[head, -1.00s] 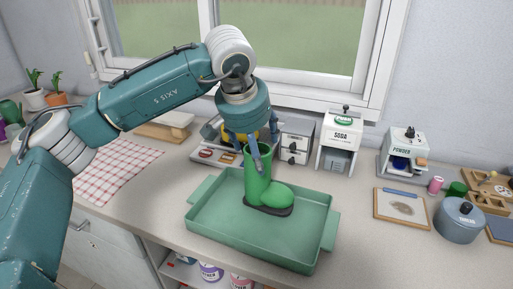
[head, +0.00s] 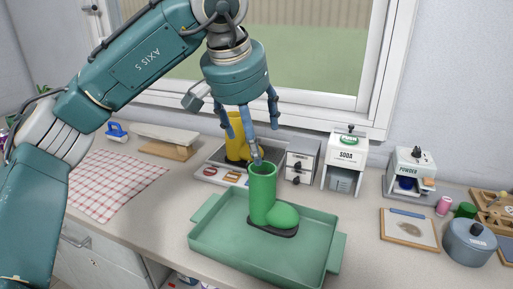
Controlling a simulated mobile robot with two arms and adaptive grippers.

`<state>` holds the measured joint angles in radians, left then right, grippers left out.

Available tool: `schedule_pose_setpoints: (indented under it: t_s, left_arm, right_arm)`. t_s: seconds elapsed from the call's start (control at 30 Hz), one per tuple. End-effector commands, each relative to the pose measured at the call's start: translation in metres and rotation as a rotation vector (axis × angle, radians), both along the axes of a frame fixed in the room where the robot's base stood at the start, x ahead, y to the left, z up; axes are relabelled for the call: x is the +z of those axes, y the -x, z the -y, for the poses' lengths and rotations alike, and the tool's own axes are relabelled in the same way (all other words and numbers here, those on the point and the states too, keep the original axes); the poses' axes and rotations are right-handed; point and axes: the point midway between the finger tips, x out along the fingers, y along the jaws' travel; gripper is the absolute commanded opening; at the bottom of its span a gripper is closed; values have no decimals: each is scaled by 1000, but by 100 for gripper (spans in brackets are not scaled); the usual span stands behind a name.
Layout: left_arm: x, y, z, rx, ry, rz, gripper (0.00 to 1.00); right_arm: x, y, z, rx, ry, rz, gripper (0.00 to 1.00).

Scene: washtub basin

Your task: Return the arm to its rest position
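My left gripper (head: 247,128) is open and empty, its fingers spread and pointing down above the green boot (head: 262,195). The lowest finger is just over the top of the boot in the picture; I cannot tell whether it touches. The boot stands upright on its dark sole in the green tray (head: 225,250). My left arm comes in from the left, bent high over the counter. My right gripper is not in view.
A yellow boot (head: 234,150) stands behind, partly hidden by my gripper. A soda dispenser (head: 346,155) and a powder dispenser (head: 409,174) stand along the back. A blue-grey pot (head: 469,243) is at the right. A checked cloth (head: 115,182) lies at the left.

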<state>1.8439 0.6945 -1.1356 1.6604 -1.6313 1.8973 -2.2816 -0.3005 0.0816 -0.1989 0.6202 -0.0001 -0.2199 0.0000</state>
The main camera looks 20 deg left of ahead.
Motion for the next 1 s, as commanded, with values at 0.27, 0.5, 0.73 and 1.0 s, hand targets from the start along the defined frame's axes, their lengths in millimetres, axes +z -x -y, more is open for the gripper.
schedule_pose_setpoints:
  t_s: [0.27,0.5,0.73,1.0]
  left_arm:
    - [5,2,0,0,0,-1,73]
    - [5,2,0,-1,0,-1,73]
    - [35,2,0,0,0,0,73]
    - [76,2,0,0,0,-1,73]
  right_arm:
    - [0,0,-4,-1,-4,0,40]
    - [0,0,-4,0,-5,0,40]
    - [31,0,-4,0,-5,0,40]
    - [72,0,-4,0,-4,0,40]
